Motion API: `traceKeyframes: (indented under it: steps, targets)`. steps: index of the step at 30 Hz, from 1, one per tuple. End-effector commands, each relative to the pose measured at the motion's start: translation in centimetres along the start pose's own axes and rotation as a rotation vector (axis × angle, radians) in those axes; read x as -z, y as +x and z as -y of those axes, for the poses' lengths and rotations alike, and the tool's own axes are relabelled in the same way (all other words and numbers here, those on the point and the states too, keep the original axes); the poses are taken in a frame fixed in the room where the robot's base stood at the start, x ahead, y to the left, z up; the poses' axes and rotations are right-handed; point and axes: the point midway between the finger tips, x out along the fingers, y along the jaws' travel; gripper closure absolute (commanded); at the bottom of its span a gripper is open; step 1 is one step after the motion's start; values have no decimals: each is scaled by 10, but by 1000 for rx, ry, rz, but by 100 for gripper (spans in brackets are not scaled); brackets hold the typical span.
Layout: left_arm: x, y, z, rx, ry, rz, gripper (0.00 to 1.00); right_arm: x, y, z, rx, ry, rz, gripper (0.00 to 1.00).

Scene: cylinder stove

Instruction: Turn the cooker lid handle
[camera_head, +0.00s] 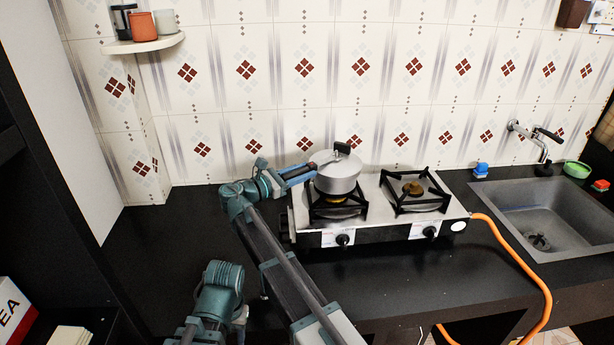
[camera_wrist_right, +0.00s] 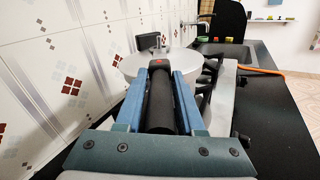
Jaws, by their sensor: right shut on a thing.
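The grey metal cooker (camera_head: 337,178) stands on the left burner of the stove, with a black lid handle (camera_head: 342,149) on top. The lid handle also shows in the right wrist view (camera_wrist_right: 148,41), beyond the fingers. My right gripper (camera_head: 310,170) reaches the cooker from its left side. In the right wrist view, its two blue fingers (camera_wrist_right: 169,72) lie on either side of the cooker's long black side handle (camera_wrist_right: 162,105) and are shut on it. The lid handle is apart from the fingers. My left gripper's fingers do not show.
The two-burner stove (camera_head: 385,228) stands on the black counter (camera_head: 165,250); its right burner (camera_head: 413,189) is empty. An orange hose (camera_head: 520,262) runs from its right side. A sink (camera_head: 555,215) is at the right. The tiled wall (camera_head: 330,95) stands close behind.

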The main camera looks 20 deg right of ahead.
Motion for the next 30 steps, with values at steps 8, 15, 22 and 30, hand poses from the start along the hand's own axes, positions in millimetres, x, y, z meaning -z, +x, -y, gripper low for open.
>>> traceKeyframes:
  steps: [8,15,22,30]
  targets:
    - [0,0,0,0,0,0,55,4,2,-16,115,3,20,100]
    - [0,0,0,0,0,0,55,4,3,-18,151,3,28,100]
    - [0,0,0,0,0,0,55,4,3,-18,154,3,28,100]
    - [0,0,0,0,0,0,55,4,3,-18,153,2,28,43]
